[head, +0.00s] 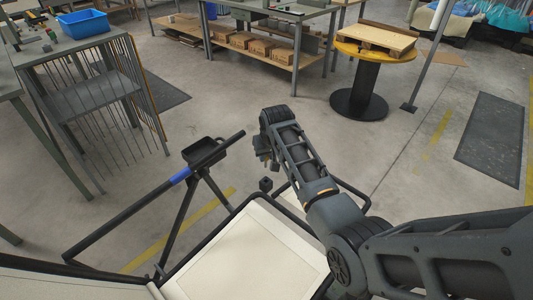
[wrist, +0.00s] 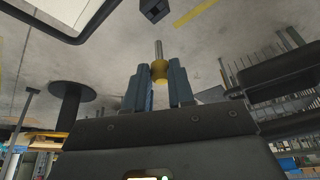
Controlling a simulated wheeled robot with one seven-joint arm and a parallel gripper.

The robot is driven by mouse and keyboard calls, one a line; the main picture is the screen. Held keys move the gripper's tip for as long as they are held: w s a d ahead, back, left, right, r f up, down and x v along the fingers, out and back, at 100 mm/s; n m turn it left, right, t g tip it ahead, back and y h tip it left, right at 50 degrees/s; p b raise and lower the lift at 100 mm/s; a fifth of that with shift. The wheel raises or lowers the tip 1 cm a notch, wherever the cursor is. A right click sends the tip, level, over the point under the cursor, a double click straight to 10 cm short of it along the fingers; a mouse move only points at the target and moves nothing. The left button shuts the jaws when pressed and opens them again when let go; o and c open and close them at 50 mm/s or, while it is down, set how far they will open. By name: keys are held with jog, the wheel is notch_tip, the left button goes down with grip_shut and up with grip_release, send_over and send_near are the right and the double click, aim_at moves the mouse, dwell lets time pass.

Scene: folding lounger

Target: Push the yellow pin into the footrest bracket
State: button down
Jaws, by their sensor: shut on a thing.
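My gripper (wrist: 158,78) is shut on the yellow pin (wrist: 160,70). The pin's yellow collar sits between the fingertips, and its bare metal shaft points away from them. The footrest bracket (wrist: 154,10) is a small dark block with an opening, at the top edge of the wrist view, apart from the shaft's tip. In the head view the bracket (head: 265,184) is at the corner of the footrest's dark frame. There my gripper (head: 266,160) hangs just beyond it; the pin cannot be made out. The footrest's cream panel (head: 240,255) lies at the bottom.
The lounger's dark armrest bar with a blue band (head: 181,175) and a small black tray (head: 203,151) stand left of my gripper. A yellow-topped reel table (head: 372,62) and workbenches are farther back. The floor between is mostly clear.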

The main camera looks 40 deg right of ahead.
jog(key=shift+s, duration=0.1)
jog(key=b, duration=0.4)
send_over(267, 184)
jog(key=shift+f, duration=2.9)
jog(key=shift+f, duration=1)
jog(key=shift+f, duration=0.2)
jog(key=shift+f, duration=0.2)
jog(key=shift+f, duration=0.35)
jog(key=shift+f, duration=0.9)
dwell(1.0)
